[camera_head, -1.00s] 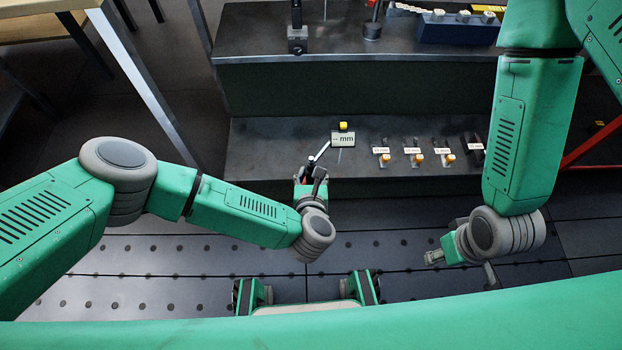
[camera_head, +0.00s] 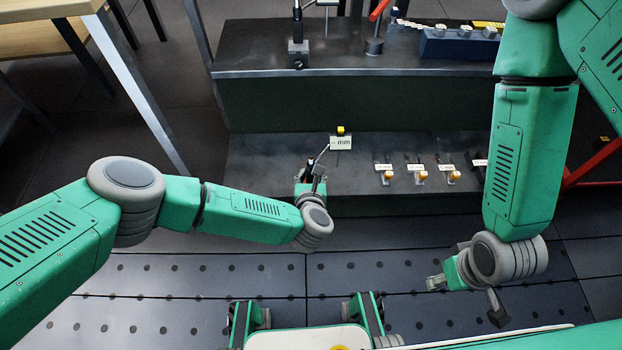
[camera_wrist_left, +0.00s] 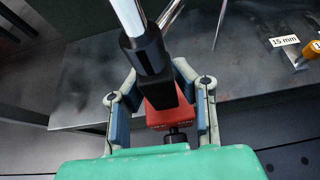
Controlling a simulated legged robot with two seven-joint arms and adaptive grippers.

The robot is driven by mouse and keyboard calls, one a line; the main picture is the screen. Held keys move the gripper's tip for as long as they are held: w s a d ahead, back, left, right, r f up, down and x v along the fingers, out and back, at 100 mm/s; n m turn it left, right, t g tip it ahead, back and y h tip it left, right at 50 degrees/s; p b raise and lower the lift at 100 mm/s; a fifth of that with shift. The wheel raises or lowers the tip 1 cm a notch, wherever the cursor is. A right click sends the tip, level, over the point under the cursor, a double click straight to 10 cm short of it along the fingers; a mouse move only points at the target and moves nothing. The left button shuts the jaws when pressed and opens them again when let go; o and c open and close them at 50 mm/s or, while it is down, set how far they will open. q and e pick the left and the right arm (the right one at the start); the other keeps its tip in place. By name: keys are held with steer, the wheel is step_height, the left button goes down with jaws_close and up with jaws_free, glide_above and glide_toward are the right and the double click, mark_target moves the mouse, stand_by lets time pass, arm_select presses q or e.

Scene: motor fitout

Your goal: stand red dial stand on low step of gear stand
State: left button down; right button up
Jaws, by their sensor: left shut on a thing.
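My left gripper (camera_head: 312,180) is shut on the red dial stand, at the front edge of the gear stand's low step (camera_head: 262,158). In the left wrist view, the fingers (camera_wrist_left: 160,105) flank the red block (camera_wrist_left: 160,117) of the dial stand, with a black clamp and metal rods above it. Whether the stand's base touches the step is hidden.
Several small labelled pieces with orange knobs (camera_head: 419,176) stand on the right of the low step. The upper step (camera_head: 340,62) bears a black post (camera_head: 298,52), a round-based stand (camera_head: 374,47) and a blue block (camera_head: 458,48). The low step's left part is clear.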

arm_select(q)
steer(key=shift+x, duration=1.15)
steer(key=shift+w+d+f, duration=0.1)
steer(key=shift+w+f, duration=0.05)
steer(key=shift+w, duration=1)
steer(key=shift+w+d+f, duration=0.1)
steer(key=shift+w+f, duration=0.05)
steer(key=shift+w, duration=1)
steer(key=shift+a+f, duration=0.1)
steer(key=shift+f, duration=0.2)
